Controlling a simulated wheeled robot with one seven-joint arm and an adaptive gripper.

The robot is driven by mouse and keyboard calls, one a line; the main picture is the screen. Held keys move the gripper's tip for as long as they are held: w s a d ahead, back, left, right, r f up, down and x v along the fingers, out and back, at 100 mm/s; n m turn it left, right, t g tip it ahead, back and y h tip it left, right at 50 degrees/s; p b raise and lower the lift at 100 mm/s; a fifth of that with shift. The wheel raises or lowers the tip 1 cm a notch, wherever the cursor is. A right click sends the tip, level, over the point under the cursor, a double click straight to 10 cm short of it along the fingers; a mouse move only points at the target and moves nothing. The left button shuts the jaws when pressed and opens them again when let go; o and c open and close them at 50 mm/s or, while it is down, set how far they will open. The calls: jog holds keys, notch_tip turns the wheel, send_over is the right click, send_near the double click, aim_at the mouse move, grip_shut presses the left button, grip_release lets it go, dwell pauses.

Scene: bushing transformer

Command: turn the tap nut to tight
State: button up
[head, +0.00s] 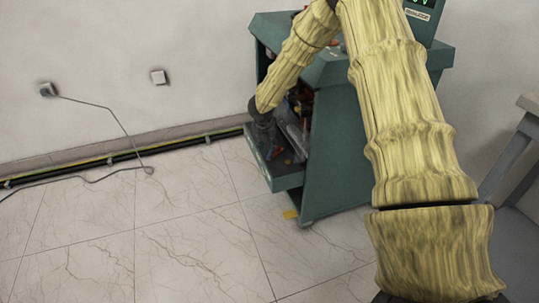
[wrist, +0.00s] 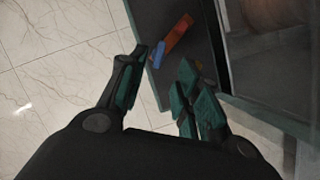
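My gripper (wrist: 162,64) is open in the wrist view, with a gap between its dark, green-padded fingers. Nothing shows held between them. In the head view, the end of my arm with the dark gripper (head: 263,130) reaches down to the lower shelf of a green cabinet (head: 340,160). I cannot make out the tap nut in either view. A small tool with red-orange and blue parts (wrist: 174,40) lies on the dark shelf (wrist: 150,14), just beyond the fingertips in the wrist view.
Cluttered parts (head: 300,100) sit inside the cabinet close to my gripper. A cabinet edge (wrist: 265,116) runs along the right in the wrist view. Tiled floor (head: 180,240) is open at left. A cable (head: 118,122) hangs from a wall socket. A grey table (head: 510,150) stands at right.

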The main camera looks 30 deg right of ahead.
aim_at(270, 153)
jog(key=b+x, duration=0.1)
jog(key=x, duration=0.7)
jog(key=shift+f+b, duration=0.1)
jog(key=shift+b, duration=0.2)
grip_shut()
